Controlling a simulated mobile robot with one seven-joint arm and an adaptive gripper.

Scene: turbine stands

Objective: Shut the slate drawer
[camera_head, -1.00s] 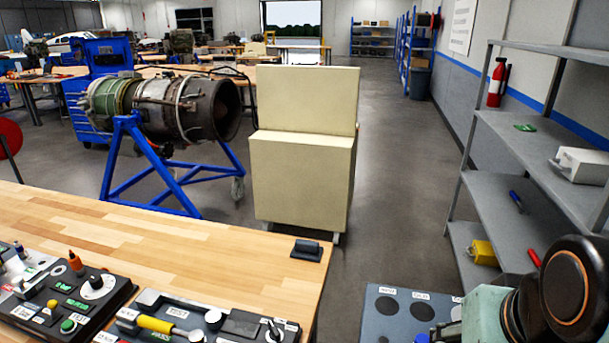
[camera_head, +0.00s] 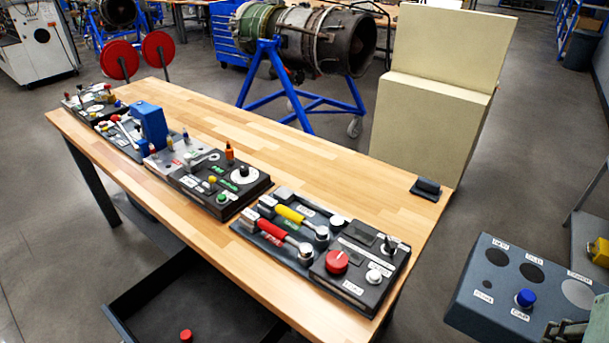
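A dark slate-grey drawer (camera_head: 225,307) stands pulled out below the front of the wooden workbench (camera_head: 330,185), at the bottom of the head view. Its near part is cut off by the lower edge of the picture. A small red object (camera_head: 186,335) lies inside it. The bench top hides the drawer's far end. My gripper is not visible; only a piece that looks like my arm shows at the lower right corner.
Control panels (camera_head: 218,185) with knobs and levers line the bench's front edge. A slate panel (camera_head: 530,290) with labelled circles stands at the right. A cream cabinet (camera_head: 425,125) and a turbine on a blue stand (camera_head: 305,45) are behind. Floor at the left is clear.

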